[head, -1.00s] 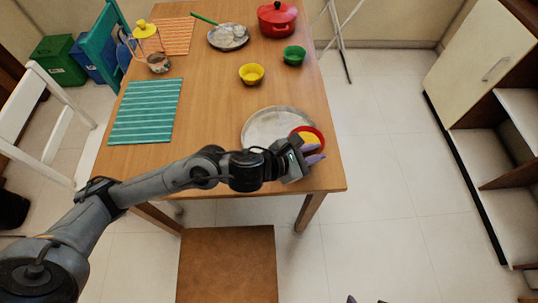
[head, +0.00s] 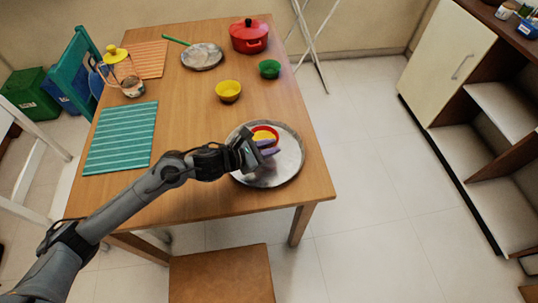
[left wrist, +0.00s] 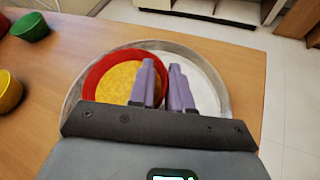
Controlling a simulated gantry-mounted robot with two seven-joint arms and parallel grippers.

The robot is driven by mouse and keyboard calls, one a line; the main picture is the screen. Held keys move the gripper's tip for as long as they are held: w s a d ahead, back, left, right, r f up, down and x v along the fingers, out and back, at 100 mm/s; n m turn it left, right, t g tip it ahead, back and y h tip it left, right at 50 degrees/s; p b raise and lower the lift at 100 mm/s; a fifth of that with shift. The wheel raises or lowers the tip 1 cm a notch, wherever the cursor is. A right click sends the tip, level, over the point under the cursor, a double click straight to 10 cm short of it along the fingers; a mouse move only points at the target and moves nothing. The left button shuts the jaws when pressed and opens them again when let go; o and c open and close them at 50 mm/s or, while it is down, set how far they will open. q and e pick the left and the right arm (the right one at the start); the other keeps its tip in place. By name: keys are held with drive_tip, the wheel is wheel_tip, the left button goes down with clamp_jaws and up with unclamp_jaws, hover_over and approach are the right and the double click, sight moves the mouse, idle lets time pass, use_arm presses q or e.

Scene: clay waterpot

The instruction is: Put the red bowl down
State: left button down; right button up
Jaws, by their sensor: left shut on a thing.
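The red bowl (head: 275,130) has a yellow inside or filling and is over the round metal tray (head: 287,166) near the table's front right. My left gripper (head: 267,147) is shut on the bowl's near rim. In the left wrist view, the purple fingers (left wrist: 163,86) close at the right side of the red bowl (left wrist: 96,74), which lies over the left part of the metal tray (left wrist: 215,92). I cannot tell whether the bowl's base touches the tray. My right gripper is not in view.
A yellow bowl (head: 228,91), green bowl (head: 269,69), red pot (head: 249,35) and another plate (head: 202,57) stand farther back on the wooden table (head: 190,110). A teal striped mat (head: 121,137) lies at left. The right part of the tray is bare.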

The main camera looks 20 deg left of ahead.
sight(269, 163)
use_arm(q)
drive_tip(key=shift+f+b, duration=0.65)
drive_tip(key=shift+f, duration=1.3)
drive_tip(key=shift+f, duration=0.15)
drive_tip(key=c, duration=1)
unclamp_jaws()
drive_tip(key=shift+c, duration=0.2)
